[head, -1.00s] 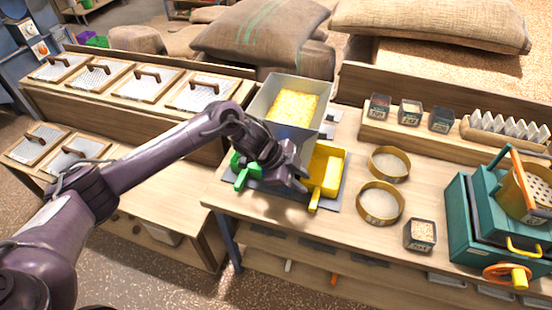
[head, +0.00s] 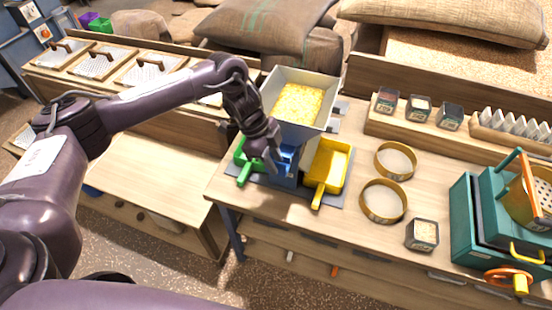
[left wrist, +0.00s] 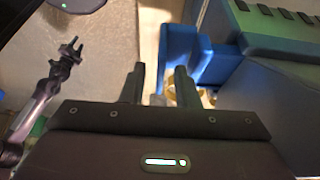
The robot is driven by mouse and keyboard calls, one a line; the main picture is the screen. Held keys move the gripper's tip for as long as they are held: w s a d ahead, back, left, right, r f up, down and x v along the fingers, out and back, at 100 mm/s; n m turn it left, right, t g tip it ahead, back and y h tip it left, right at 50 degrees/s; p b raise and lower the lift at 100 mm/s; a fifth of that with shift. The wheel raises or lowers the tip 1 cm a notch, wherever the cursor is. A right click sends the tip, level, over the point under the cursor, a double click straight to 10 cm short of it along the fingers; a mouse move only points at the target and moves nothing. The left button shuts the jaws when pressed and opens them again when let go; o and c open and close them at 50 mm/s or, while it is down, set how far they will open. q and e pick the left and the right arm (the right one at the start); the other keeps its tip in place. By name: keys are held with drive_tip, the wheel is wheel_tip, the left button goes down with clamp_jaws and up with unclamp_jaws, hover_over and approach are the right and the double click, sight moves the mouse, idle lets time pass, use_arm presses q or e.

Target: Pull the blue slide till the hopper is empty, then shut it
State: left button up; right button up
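The grey hopper (head: 327,88) stands on the bench and holds yellow grain (head: 298,103). The blue slide (head: 288,160) is below its front, partly hidden by my left gripper (head: 273,160).
A green scoop-like tray (head: 243,173) is left of the blue slide and a yellow tray (head: 332,165) right of it. Two sieve rings (head: 384,201), a grain box (head: 422,235) and a teal mill (head: 475,225) stand farther right. The bench front edge is clear.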

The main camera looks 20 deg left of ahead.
use_arm(q)
drive_tip(key=shift+x, duration=0.8)
clamp_jaws()
